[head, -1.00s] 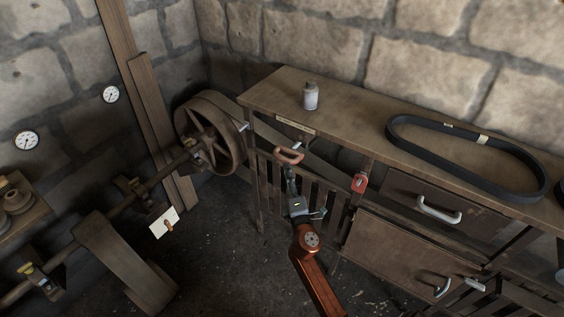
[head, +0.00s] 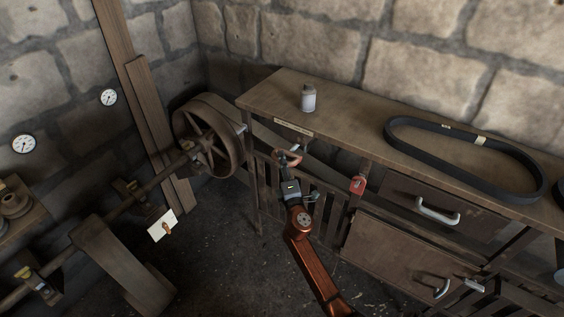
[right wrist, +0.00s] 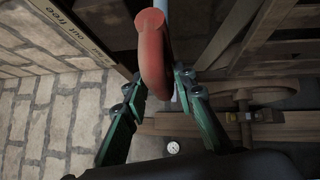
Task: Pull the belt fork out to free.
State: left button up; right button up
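The belt fork's red-brown grip (head: 289,153) shows on a pale rod below the front edge of the bench, under a small label plate (head: 293,127). In the right wrist view the red grip (right wrist: 153,60) is large and curved, on a light blue-grey rod (right wrist: 161,6). My right gripper (head: 289,172) is at the grip in the head view. In the right wrist view its two green fingers (right wrist: 160,84) are apart, one on each side of the grip's near end, and look not closed on it. My left gripper is not in view.
A black belt loop (head: 465,160) and a grey bottle (head: 309,98) lie and stand on the bench (head: 350,115). A red tag-like part (head: 357,185) hangs at its front. A spoked pulley (head: 208,137) stands left of the bench. Open floor lies in front.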

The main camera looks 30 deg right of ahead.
grip_shut()
dwell(0.3)
jog(key=s+a, duration=0.3)
jog(key=a, duration=0.6)
jog(key=shift+s+f+b, duration=0.2)
jog(key=shift+s+b, duration=0.1)
jog(key=shift+a, duration=0.2)
jog(key=shift+o, duration=0.7)
grip_release()
jog(key=shift+s+a+r, duration=0.1)
jog(key=shift+r, duration=0.05)
jog(key=shift+o, duration=1)
jog(key=shift+d, duration=0.2)
